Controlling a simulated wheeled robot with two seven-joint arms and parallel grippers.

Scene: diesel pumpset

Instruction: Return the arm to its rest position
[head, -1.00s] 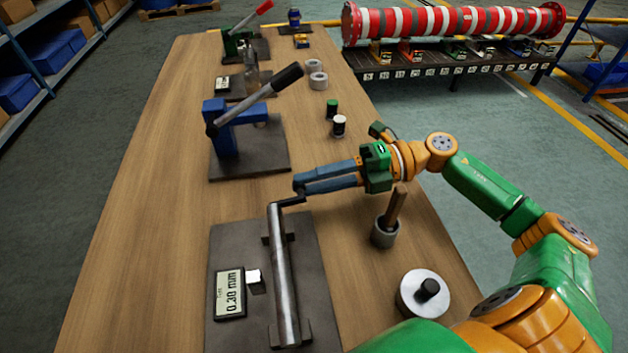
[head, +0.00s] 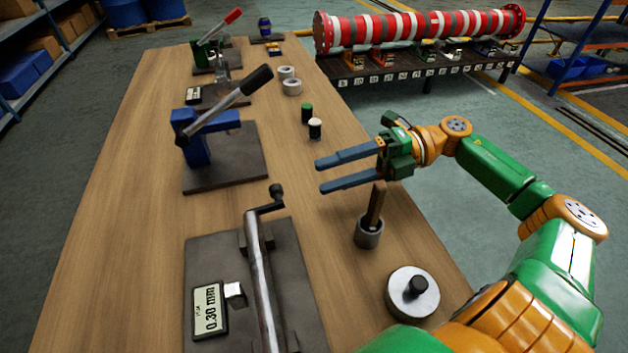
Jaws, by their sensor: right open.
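My right gripper (head: 318,176) is open and empty above the right part of the wooden table (head: 125,200). Its two blue-grey fingers point left and are spread apart. The cranked metal shaft (head: 262,285) rests on a dark plate (head: 297,262) at the front, with its crank end up toward the back. The gripper is to the right of the crank end and apart from it. My left gripper is not in view.
A cup with a wooden handle (head: 369,232) stands just below the gripper in the picture. A round metal disc with a black knob (head: 413,293) is nearer. A blue lever press (head: 197,150) stands at left. Small black and white (head: 315,128) and green-topped (head: 307,113) cylinders stand behind.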

